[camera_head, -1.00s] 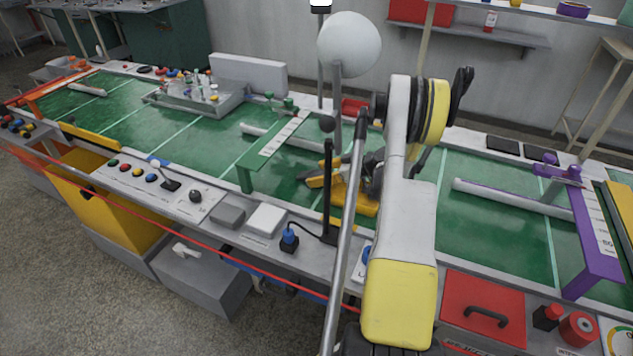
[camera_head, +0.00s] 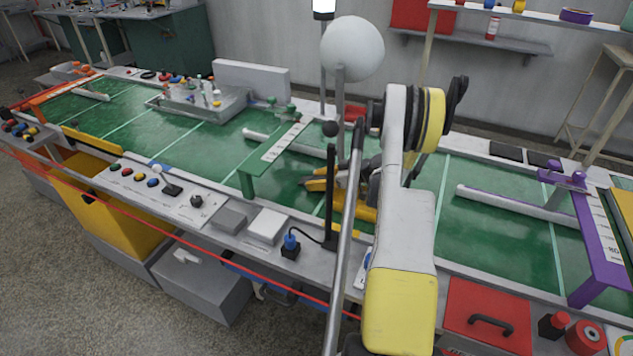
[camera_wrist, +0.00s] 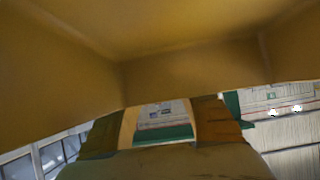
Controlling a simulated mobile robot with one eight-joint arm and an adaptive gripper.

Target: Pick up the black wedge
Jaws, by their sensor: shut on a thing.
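My gripper (camera_head: 318,185) is low over the green table, in front of my arm in the head view. A yellow piece (camera_head: 356,208) shows beside it, partly hidden by my arm. In the wrist view, a large yellow-brown surface with an inner corner (camera_wrist: 60,60) fills the top, close to the lens. The lower parts of my two fingers (camera_wrist: 165,118) show below it with a gap between them. The fingertips and what lies between them are hidden. I cannot make out a black wedge in either view.
A green bridge-like stand (camera_head: 270,155) is left of my gripper. A black post (camera_head: 330,215) and a metal rod stand close in front. A white ball on a pole (camera_head: 352,48) rises behind. A purple stand (camera_head: 597,250) is at the right.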

